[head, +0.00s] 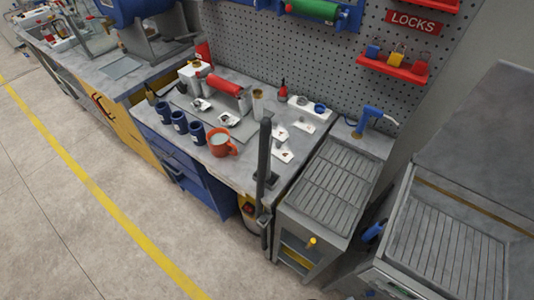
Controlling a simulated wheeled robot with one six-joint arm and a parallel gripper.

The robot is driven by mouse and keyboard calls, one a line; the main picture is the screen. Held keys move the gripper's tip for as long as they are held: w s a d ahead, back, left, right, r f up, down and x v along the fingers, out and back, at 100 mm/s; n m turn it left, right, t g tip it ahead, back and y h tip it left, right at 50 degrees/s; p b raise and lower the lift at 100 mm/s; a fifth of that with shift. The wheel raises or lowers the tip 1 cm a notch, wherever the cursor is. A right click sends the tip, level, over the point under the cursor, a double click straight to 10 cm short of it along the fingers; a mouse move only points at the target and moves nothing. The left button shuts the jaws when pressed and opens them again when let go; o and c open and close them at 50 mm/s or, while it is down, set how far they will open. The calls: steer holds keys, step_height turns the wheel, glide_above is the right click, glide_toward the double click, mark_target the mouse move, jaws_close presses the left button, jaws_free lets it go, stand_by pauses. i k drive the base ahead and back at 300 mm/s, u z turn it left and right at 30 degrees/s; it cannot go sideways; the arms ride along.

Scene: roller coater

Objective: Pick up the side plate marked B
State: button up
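Several small white plates with dark marks lie on the grey workbench. One white plate (277,133) lies behind a dark upright post, and another white plate (283,155) lies nearer the bench's right edge. Two more pale pieces with dark marks, a left one (200,104) and a right one (219,119), lie on a grey base by the red roller (224,86). The marks are too small to read, so I cannot tell which plate is B. My gripper is not in view.
The dark post (264,155) rises at the bench's front right. A white rack (309,108) stands at the back. A ribbed grey drainer (335,185) is at right. Floor at left is clear.

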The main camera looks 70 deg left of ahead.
mark_target(283, 154)
steer(key=u, duration=4.55)
steer(key=i, duration=1.55)
steer(key=z, duration=3.05)
